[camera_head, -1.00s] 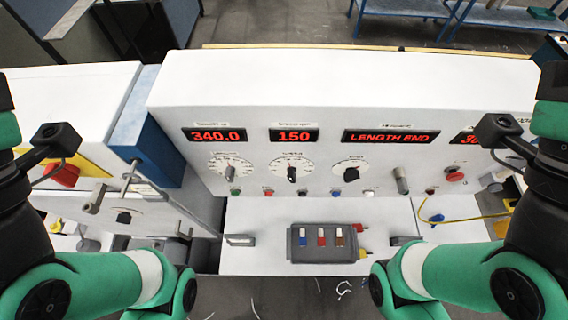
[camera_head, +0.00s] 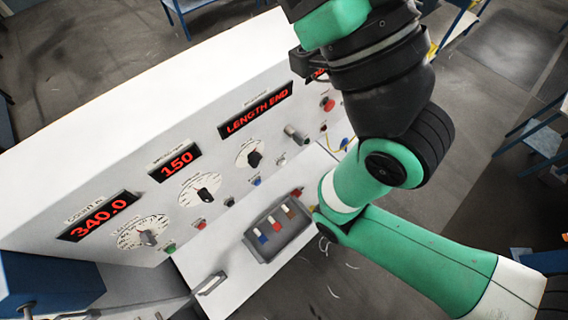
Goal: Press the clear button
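The machine's white control panel (camera_head: 130,130) carries a row of small push buttons. These are a green button (camera_head: 169,247), a red button (camera_head: 201,225), a dark button (camera_head: 229,201), a blue button (camera_head: 256,181) and a white button (camera_head: 281,161). The labels by them are too small to read, so I cannot tell which one is the clear button. My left arm and gripper are out of view.
Dials sit above the buttons, and a grey knob (camera_head: 296,134) and a larger red button (camera_head: 327,104) are further right. A grey tray (camera_head: 262,250) with coloured pieces lies on the white shelf below. A shelf handle (camera_head: 211,284) sticks up. Floor is open at lower middle.

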